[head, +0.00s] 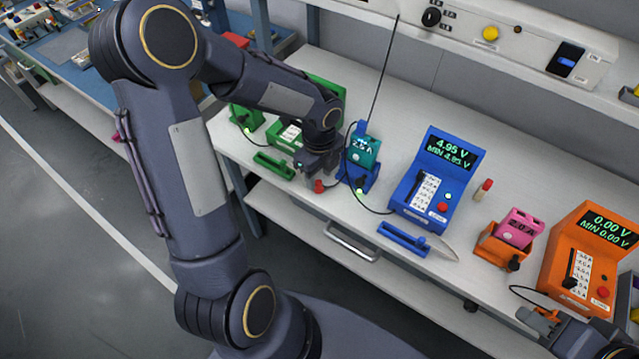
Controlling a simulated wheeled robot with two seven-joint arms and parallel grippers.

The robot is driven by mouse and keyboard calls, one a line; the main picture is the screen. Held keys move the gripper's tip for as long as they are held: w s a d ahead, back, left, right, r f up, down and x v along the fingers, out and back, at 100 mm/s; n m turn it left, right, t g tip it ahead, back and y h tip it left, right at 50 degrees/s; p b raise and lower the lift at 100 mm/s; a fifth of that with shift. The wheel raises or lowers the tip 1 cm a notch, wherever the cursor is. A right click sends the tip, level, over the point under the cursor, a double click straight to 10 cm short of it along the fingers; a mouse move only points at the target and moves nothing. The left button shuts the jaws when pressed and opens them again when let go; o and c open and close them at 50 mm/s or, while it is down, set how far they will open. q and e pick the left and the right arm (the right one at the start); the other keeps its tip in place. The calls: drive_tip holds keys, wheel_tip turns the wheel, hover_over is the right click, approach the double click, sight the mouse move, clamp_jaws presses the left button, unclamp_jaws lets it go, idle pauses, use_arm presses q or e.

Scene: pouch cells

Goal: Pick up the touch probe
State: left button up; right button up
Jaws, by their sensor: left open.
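I cannot single out the touch probe with certainty. A small red-tipped piece (319,186) shows just below my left gripper (316,172), at the front of the bench. My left gripper is open and points down beside the blue holder with a teal pouch cell (365,150). Whether the red-tipped piece is between its fingers is hard to see. Another small red-capped piece (484,190) stands right of the blue meter (437,180). My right gripper (538,318) is at the lower right, near a black cable by the orange meter (587,260); its fingers are unclear.
A blue tray (403,239) lies at the bench front, with a pale pointed piece (440,248) beside it. A pink cell (517,227) sits in an orange holder (492,245). A green tray (274,166) lies left. A thin black rod rises behind the teal cell.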

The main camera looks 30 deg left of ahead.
use_arm(q)
drive_tip(key=shift+s+f, duration=0.1)
drive_tip(key=shift+f, duration=1.3)
clamp_jaws()
drive_tip(key=shift+r, duration=0.1)
drive_tip(key=shift+r, duration=0.25)
drive_tip(key=r, duration=0.3)
drive_tip(key=shift+s+d+r, duration=0.1)
drive_tip(key=shift+s+r, duration=0.1)
drive_tip(key=shift+s, duration=0.05)
drive_tip(key=s+d+r, duration=0.4)
drive_tip(key=s+r, duration=0.5)
drive_tip(key=s, duration=0.3)
wheel_tip(320, 180, up, 7)
drive_tip(key=p, duration=0.7)
drive_tip(key=shift+s, duration=0.45)
